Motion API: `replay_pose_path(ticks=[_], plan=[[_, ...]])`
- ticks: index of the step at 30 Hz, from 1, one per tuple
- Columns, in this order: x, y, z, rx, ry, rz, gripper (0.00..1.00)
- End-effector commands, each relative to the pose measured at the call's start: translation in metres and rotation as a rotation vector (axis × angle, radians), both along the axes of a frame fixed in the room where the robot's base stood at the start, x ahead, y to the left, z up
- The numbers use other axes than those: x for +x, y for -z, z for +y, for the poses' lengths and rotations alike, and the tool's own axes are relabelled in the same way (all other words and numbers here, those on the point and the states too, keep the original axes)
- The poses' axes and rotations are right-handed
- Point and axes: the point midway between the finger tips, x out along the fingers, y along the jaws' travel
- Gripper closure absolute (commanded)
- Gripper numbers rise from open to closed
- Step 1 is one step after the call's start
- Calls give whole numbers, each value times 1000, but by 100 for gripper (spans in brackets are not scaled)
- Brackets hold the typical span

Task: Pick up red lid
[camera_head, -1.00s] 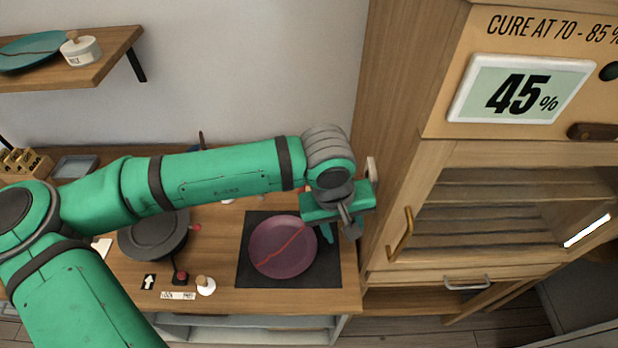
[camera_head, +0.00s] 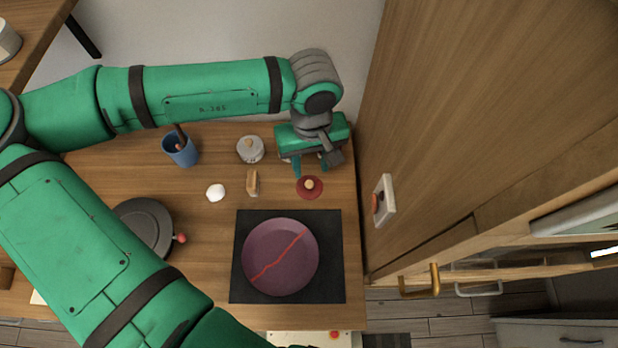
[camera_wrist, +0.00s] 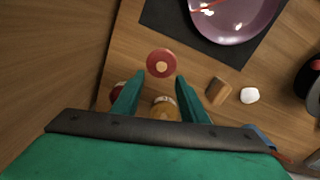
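The red lid (camera_head: 310,187) is a dark red disc with a round wooden knob. It lies on the wooden worktop behind the dark mat. In the wrist view the lid (camera_wrist: 152,56) shows whole, just beyond the fingertips. My gripper (camera_head: 311,168) is open and above the worktop, at the back side of the lid, with nothing held. In the wrist view its two green fingers (camera_wrist: 160,82) are spread apart. A jar with a wooden-coloured top (camera_wrist: 165,110) shows between the fingers, lower down. Another red item (camera_wrist: 117,91) is partly hidden by the left finger.
A purple plate with a red seam (camera_head: 296,272) lies on a dark mat (camera_head: 334,285). A white pot (camera_head: 250,150), wooden block (camera_head: 253,182), white lump (camera_head: 215,193) and blue cup (camera_head: 181,151) stand to the left. A tall wooden cabinet (camera_head: 430,130) rises on the right.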

Motion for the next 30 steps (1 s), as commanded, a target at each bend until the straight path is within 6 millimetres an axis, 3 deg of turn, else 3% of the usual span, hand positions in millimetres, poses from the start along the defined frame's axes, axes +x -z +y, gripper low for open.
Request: replay_pose_path(ticks=[3,11,21,30], plan=[[0,17,0,-1,0,2,61],[0,35,1,0,-1,1,61],[0,77,4,0,-1,0,61],[0,81,5,-2,-3,-1,61]])
